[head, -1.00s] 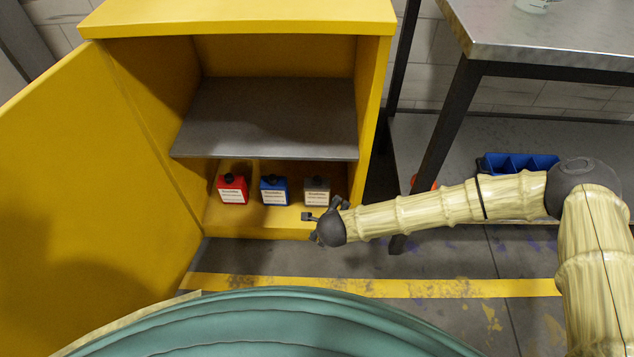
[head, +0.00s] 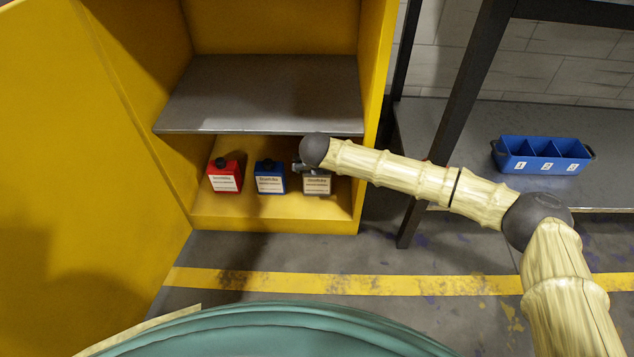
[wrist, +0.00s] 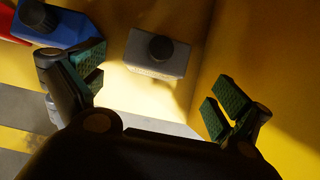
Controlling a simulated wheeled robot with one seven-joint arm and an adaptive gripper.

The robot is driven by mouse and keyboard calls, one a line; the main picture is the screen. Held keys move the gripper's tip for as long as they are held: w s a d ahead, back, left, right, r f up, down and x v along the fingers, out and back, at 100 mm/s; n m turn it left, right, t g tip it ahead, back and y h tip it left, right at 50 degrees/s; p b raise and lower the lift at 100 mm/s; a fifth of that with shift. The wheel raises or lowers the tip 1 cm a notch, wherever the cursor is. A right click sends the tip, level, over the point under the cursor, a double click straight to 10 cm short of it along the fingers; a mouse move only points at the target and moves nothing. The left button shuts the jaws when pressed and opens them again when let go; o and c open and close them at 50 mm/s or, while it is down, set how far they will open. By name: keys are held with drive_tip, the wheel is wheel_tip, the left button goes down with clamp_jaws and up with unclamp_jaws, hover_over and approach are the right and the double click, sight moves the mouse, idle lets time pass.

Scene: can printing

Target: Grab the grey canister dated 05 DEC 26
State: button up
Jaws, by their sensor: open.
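The grey canister (head: 317,184) with a black cap and a white label stands on the yellow cabinet's floor, rightmost of three canisters. The date on its label is too small to read. In the wrist view the grey canister (wrist: 158,52) is seen from above, between and beyond the open fingers. My gripper (wrist: 160,96) is open and empty. In the head view my gripper (head: 303,167) is mostly hidden behind my dark wrist, at the canister's top. I cannot tell whether it touches.
A blue canister (head: 270,179) and a red canister (head: 224,177) stand to the left. A grey shelf (head: 265,92) is just above my wrist. The yellow cabinet's (head: 372,110) right wall is close. A blue numbered bin (head: 542,157) sits on the table's lower shelf at right.

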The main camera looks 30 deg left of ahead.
sight(318, 186)
drive_tip(key=b+x, duration=0.1)
drive_tip(key=x, duration=0.3)
drive_tip(key=shift+f, duration=0.1)
drive_tip(key=b+x, duration=0.4)
drive_tip(key=shift+s+a+f, duration=0.1)
drive_tip(key=shift+s+f, duration=0.1)
drive_tip(key=shift+w+a+f, duration=0.15)
drive_tip(key=shift+w+f, duration=0.15)
drive_tip(key=shift+f, duration=0.05)
drive_tip(key=c, duration=1.1)
drive_tip(key=shift+r, duration=0.1)
drive_tip(key=shift+c, duration=0.5)
drive_tip(key=shift+r, duration=0.25)
